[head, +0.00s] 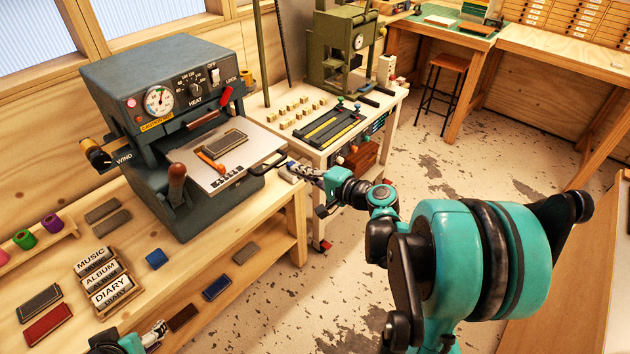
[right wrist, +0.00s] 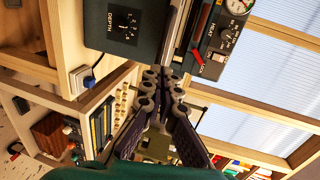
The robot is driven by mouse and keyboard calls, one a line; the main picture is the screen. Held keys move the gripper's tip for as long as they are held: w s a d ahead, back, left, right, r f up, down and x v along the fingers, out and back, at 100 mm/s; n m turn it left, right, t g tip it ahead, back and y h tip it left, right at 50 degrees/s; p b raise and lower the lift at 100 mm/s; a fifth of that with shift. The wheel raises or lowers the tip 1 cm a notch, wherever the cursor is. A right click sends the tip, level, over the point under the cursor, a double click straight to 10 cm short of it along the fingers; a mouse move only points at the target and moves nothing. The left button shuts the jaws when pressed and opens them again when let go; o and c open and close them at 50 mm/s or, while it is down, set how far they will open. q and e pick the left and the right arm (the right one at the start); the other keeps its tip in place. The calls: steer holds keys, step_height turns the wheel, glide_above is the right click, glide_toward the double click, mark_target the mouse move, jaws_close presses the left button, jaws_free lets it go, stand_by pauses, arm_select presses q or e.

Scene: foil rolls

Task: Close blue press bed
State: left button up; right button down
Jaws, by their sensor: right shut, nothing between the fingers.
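The blue-grey press (head: 150,75) stands on the wooden bench at the left. Its pale flat bed (head: 258,145) sticks out of the front, with a dark block and an orange piece lying on it. A black loop handle (head: 268,163) is on the bed's outer edge. My right gripper (head: 295,169) is shut and empty right by this handle; I cannot tell whether they touch. My left gripper (head: 152,335) shows only partly at the bottom left edge.
Stamp blocks labelled MUSIC, ALBUM and DIARY (head: 103,280) and several coloured blocks lie on the bench front. A pale cart (head: 385,110) with a green press (head: 343,45) stands behind my right gripper. Open floor (head: 465,165) lies to the right.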

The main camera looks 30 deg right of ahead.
mark_target(236, 134)
steer(key=b+x, duration=0.1)
steer(key=x, duration=0.4)
steer(key=shift+w+f, duration=0.1)
steer(key=shift+w, duration=0.1)
steer(key=shift+a, duration=0.1)
steer(key=shift+w, duration=0.1)
steer(key=r+x, duration=0.1)
steer(key=x, duration=0.6)
steer(key=r+x, duration=0.1)
steer(key=x, duration=0.6)
steer(key=w+r+x, duration=0.1)
steer(key=r+x, duration=0.1)
steer(key=x, duration=0.4)
steer(key=shift+w+a+r, duration=0.1)
steer(key=shift+w+a, duration=0.05)
steer(key=shift+w, duration=0.2)
steer(key=shift+w+a, duration=0.1)
steer(key=shift+w, duration=0.3)
steer(key=shift+r, duration=0.1)
